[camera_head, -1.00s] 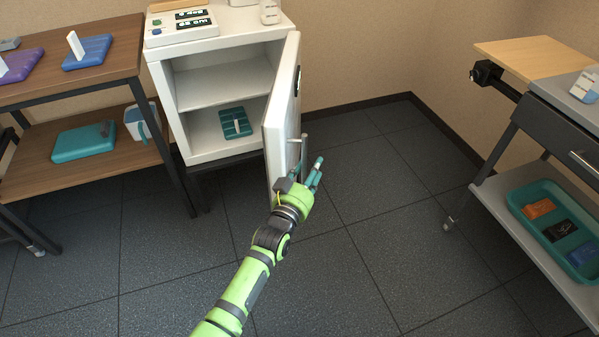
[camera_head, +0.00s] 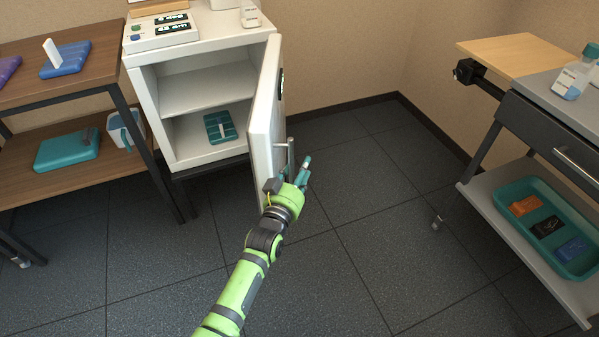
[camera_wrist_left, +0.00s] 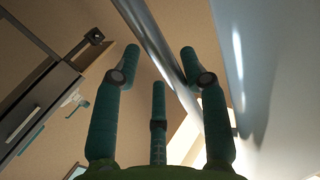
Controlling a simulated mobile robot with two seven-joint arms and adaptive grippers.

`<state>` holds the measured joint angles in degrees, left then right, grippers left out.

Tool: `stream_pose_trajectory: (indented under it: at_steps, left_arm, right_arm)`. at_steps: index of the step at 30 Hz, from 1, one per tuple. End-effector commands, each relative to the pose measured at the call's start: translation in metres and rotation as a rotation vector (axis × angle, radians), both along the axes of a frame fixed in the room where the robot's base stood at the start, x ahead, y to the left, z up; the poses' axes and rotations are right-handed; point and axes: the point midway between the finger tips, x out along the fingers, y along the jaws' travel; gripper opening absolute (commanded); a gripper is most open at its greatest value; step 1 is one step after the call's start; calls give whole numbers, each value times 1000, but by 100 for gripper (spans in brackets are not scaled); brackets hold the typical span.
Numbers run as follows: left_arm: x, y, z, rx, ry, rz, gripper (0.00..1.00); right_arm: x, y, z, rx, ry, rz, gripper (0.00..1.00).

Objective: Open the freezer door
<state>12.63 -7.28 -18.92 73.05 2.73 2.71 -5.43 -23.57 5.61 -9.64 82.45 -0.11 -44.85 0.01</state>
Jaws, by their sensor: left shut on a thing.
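The freezer (camera_head: 205,92) is a white cabinet at the upper left of the head view, with its inside showing. Its white door (camera_head: 263,125) stands open, swung out toward me from the right side. A metal bar handle (camera_head: 290,152) is on the door's outer face. My left gripper (camera_head: 298,172) is shut on the handle. In the left wrist view, the gripper's teal fingers (camera_wrist_left: 160,72) are around the handle bar (camera_wrist_left: 158,42), with the door (camera_wrist_left: 265,85) at the right. My right gripper is not in view.
A teal rack (camera_head: 220,127) lies inside the freezer. A wooden shelf unit (camera_head: 60,183) stands to the left. A grey cart (camera_head: 520,222) with a teal tray (camera_head: 505,200) stands to the right. Dark floor between the door and cart is clear.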

Motion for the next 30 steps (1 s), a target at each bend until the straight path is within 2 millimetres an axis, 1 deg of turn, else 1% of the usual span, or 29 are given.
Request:
stream_pose_trajectory:
  at_steps: [7, 11, 14, 24, 27, 30]
  left_arm:
    - [-1, 0, 0, -1, -2, -1, 32]
    - [-9, 2, -2, -1, 0, -1, 32]
    - [-22, 6, -3, -1, 4, -3, 32]
    - [-85, 28, -2, -1, 4, -4, 32]
    - [-99, 35, -2, -1, 3, -2, 32]
    - [-107, 39, -1, -1, 1, -2, 32]
  right_arm:
    - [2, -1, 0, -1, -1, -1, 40]
    - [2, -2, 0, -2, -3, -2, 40]
    - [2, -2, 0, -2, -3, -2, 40]
    - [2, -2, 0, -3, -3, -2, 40]
    - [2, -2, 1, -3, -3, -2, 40]
    - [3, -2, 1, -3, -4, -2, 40]
